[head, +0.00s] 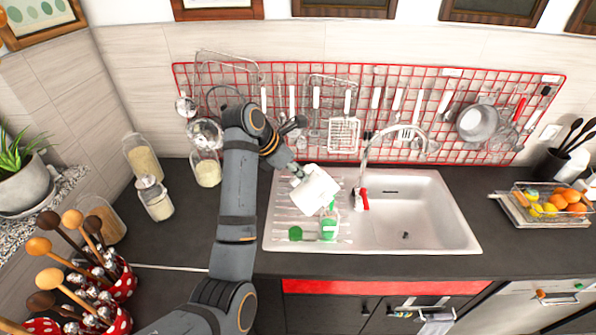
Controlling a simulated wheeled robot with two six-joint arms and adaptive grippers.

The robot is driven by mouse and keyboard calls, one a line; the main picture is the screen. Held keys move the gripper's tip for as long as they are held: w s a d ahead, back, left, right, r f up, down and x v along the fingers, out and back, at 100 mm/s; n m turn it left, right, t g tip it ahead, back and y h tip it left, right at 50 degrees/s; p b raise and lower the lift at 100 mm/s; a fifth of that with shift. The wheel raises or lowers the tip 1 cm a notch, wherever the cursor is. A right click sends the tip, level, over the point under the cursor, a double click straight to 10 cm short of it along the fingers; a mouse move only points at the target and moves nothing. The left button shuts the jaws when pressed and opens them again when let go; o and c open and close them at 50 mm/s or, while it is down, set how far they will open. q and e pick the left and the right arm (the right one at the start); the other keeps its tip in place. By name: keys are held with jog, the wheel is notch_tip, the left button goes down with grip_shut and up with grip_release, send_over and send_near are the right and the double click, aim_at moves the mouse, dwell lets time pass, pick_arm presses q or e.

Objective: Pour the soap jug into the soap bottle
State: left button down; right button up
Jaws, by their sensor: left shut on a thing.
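My left gripper (296,172) is shut on the white soap jug (314,190). It holds the jug tilted over the ribbed drainboard on the left of the sink. The soap bottle (329,227), with green in it, stands on the drainboard just below the jug's lower right end. I cannot tell whether jug and bottle touch, or whether soap is flowing. My right gripper is not in view.
A small green thing (295,233) lies on the drainboard left of the bottle. The white sink (440,215) has a faucet (363,178) right of the jug. A red grid (300,140) with hanging utensils is behind. Glass jars (156,200) stand on the dark counter at left.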

aim_at(292, 180)
pick_arm(q)
jog(key=shift+w+d+r+g+y, duration=0.1)
jog(key=shift+w+d+g+y, duration=0.1)
jog(key=shift+d+g+y, duration=0.15)
dwell(1.9)
jog(key=a+h, duration=0.1)
jog(key=s+a+f+t+h, duration=0.1)
jog(key=a+f+t+h+b, duration=0.1)
jog(key=shift+s, duration=0.3)
jog(key=shift+s+a+r+t+h, duration=0.1)
jog(key=shift+s+r+t+h, duration=0.05)
jog(key=shift+r+t+h, duration=0.1)
